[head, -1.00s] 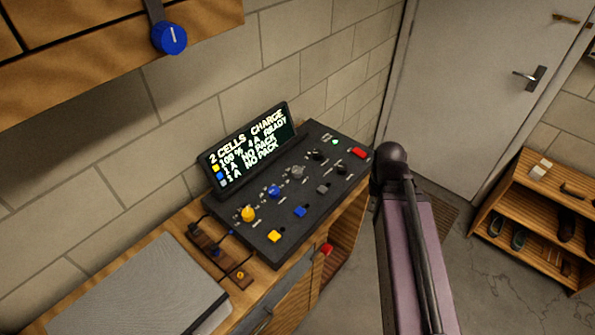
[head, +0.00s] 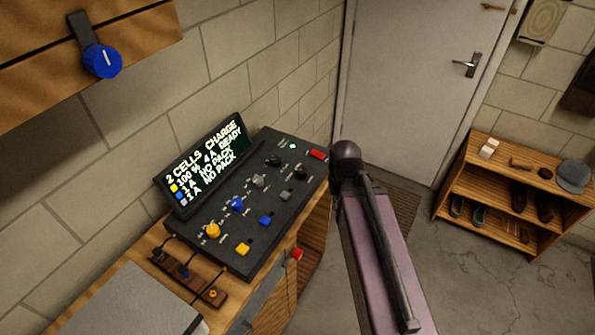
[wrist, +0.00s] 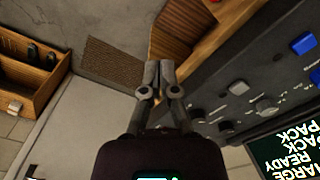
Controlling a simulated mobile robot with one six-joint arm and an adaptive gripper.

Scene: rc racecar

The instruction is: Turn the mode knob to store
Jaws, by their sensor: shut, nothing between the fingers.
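The dark control panel (head: 215,250) lies on the wooden bench, with its screen (head: 205,160) at the back reading "2 CELLS CHARGE". Two black knobs sit near its far end, one toward the back (head: 274,161) and one toward the front (head: 300,173); I cannot read which is the mode knob. In the wrist view, dark knobs (wrist: 197,115) show right of my gripper. My gripper (wrist: 158,75) is shut and empty, beside the panel's edge and apart from the knobs. In the head view my own arm hides it.
Yellow (head: 212,230), blue (head: 237,204) and grey (head: 259,181) knobs share the panel. A red switch (head: 318,154) is at its far corner. A shoe rack (head: 480,180) stands right of the door (head: 405,80); floor between is clear.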

